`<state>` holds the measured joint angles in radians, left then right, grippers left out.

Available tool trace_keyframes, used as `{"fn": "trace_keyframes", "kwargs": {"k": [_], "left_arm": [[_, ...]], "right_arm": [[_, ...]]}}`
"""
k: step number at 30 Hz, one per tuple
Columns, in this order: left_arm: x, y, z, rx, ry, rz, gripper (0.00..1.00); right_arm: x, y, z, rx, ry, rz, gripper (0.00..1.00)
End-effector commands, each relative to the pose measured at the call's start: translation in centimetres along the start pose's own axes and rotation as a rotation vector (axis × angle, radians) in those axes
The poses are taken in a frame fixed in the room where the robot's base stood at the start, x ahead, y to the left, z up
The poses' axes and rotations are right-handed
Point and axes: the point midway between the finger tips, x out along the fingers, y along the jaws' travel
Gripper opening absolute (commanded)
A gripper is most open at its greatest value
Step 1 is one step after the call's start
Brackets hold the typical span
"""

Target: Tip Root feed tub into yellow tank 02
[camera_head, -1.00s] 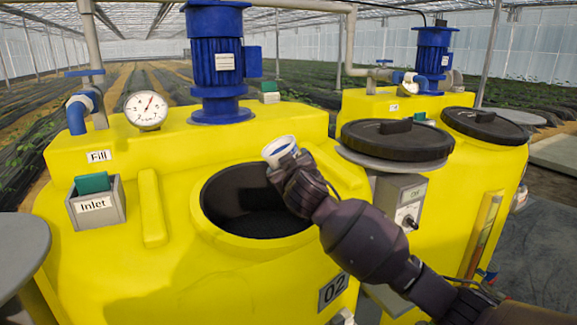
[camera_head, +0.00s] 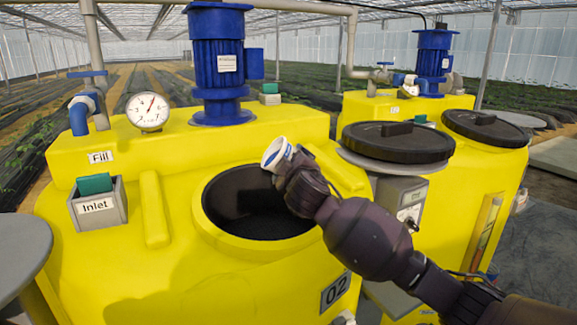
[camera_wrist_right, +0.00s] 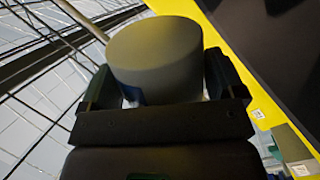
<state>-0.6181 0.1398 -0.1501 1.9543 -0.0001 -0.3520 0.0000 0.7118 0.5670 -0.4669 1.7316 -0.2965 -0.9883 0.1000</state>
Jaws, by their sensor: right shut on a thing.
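Yellow tank 02 (camera_head: 110,240) stands in front of me, its round top opening (camera_head: 250,225) uncovered and dark inside. My right gripper (camera_head: 290,163) is shut on a small white tub (camera_head: 277,152) above the right rear rim of the opening. The tub is tilted with its mouth toward the left. Its label cannot be read. In the right wrist view the tub (camera_wrist_right: 155,60) sits between the two fingers, its grey round end facing the camera. My left gripper is not in view.
Black lids (camera_head: 398,141) rest right of the opening, near a grey control box (camera_head: 400,197). A blue motor (camera_head: 218,65) rises behind the opening. A grey inlet box (camera_head: 97,205) and a gauge (camera_head: 148,111) are at left. Space above the opening is clear.

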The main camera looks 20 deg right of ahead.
Motion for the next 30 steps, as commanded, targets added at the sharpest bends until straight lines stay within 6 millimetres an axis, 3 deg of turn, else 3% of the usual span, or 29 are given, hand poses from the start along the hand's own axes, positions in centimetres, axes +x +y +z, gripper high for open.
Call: {"fn": "trace_keyframes", "kwargs": {"k": [1, 25, 30], "left_arm": [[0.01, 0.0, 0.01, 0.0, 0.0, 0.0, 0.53], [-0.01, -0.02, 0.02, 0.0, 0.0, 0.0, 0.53], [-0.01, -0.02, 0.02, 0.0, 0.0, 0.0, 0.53]], "right_arm": [[0.22, 0.27, 1.11, -0.017, -0.025, 0.008, 0.51], [0.0, 0.84, 1.22, -0.007, -0.008, 0.004, 0.51], [0.05, 0.38, 0.68, -0.082, -0.008, 0.006, 0.51]]}}
